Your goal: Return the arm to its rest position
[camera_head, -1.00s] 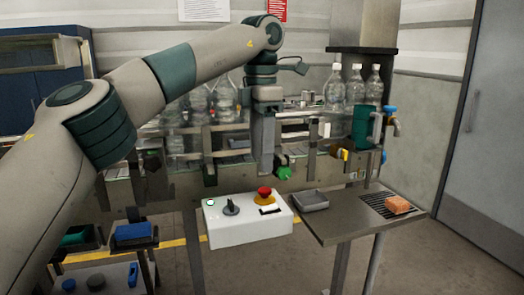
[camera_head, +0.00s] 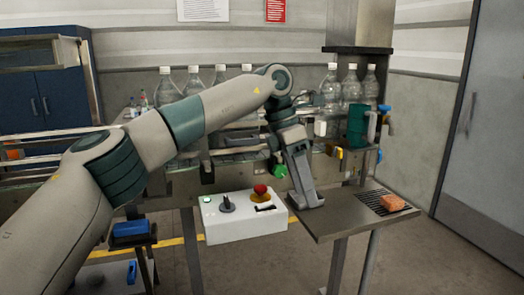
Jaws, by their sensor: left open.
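My left arm reaches in from the left across the front of the labeller. Its forearm slopes up to the wrist, and the grey gripper (camera_head: 306,201) hangs down from there, tilted to the lower right. The gripper is open, and I see nothing held in it. Its tips are over the left part of the grey side table (camera_head: 345,218), just right of the white control box (camera_head: 243,218). I cannot tell whether the tips touch the table. My right gripper is not in view.
The control box carries a red stop button (camera_head: 260,190) and a black knob (camera_head: 226,203). An orange sponge (camera_head: 392,202) lies on the table's grate. Clear bottles (camera_head: 331,88) stand along the machine behind my arm.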

